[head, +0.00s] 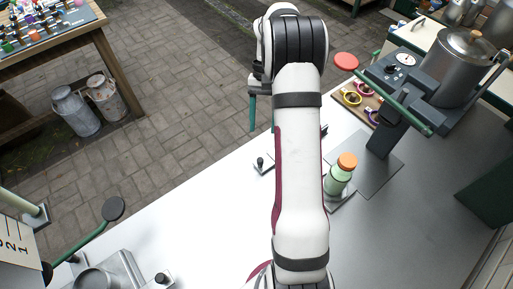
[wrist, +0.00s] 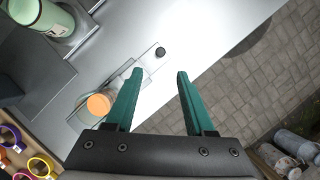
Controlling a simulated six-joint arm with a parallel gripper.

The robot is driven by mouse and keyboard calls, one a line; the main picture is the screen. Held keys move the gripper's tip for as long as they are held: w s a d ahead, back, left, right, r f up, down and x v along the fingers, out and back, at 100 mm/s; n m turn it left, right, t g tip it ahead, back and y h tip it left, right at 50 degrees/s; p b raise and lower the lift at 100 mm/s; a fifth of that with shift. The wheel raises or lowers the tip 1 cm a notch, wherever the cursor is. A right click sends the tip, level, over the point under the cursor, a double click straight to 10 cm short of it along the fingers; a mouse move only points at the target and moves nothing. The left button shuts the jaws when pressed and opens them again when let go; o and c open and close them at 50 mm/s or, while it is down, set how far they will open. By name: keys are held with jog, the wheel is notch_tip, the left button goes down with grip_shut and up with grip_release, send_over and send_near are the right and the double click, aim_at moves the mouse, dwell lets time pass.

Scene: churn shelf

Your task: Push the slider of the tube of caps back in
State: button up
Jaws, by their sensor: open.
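The tube of caps (wrist: 98,104) shows in the wrist view as a round orange top in a clear-walled holder, left of my gripper. Its flat slider, with a small black knob (wrist: 160,52), reaches out up and right from it.
A grey machine with a metal pot (head: 462,62) and a board of coloured rings (head: 352,98) stand farther right.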

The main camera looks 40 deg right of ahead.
aim_at(260, 158)
jog(key=x, duration=1.1)
grip_shut()
jog(key=shift+r, duration=0.1)
dwell(0.8)
